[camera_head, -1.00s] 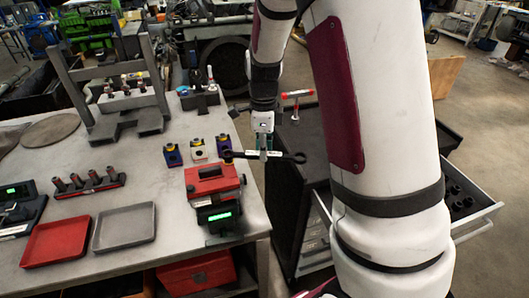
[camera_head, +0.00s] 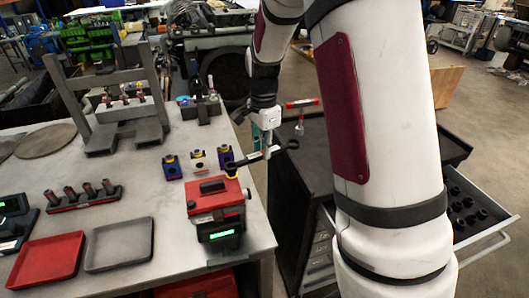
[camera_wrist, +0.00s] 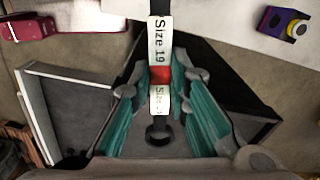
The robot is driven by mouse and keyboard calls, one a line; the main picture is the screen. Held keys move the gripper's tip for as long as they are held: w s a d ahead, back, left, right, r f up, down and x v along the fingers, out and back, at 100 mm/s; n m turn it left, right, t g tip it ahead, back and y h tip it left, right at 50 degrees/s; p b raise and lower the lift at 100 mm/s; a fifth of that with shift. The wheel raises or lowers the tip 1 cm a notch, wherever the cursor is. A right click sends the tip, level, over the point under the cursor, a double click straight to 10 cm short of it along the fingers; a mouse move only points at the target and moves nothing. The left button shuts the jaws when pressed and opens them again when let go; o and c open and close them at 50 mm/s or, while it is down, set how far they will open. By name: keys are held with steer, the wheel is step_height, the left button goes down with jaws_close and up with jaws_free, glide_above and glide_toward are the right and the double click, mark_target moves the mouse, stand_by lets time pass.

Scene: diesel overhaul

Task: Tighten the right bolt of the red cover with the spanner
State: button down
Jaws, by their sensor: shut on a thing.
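My gripper (camera_head: 266,146) is shut on the black spanner (camera_head: 280,149), holding it in the air by the right edge of the workbench. In the wrist view the spanner shows its "Size 19" label (camera_wrist: 160,42) and a red band between the teal fingers, with a ring end (camera_wrist: 159,133) nearest the camera. Its far end is cut off at the top of the wrist view. In the head view its left end overlaps the space between the blue-and-yellow block and the red device.
A red device (camera_head: 212,197) with a green display stands at the bench's right edge. Behind it are small blocks: blue (camera_head: 172,168), white (camera_head: 198,161) and blue-and-yellow (camera_head: 225,155). A dark cabinet (camera_head: 310,160) with an open drawer (camera_head: 480,235) stands right of the bench.

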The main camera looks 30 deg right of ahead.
steer(key=w+n, duration=0.2)
steer(key=w+n+b, duration=0.1)
steer(key=shift+a+n, duration=0.25)
steer(key=shift+n, duration=0.05)
steer(key=shift+s, duration=0.1)
steer(key=shift+f, duration=0.95)
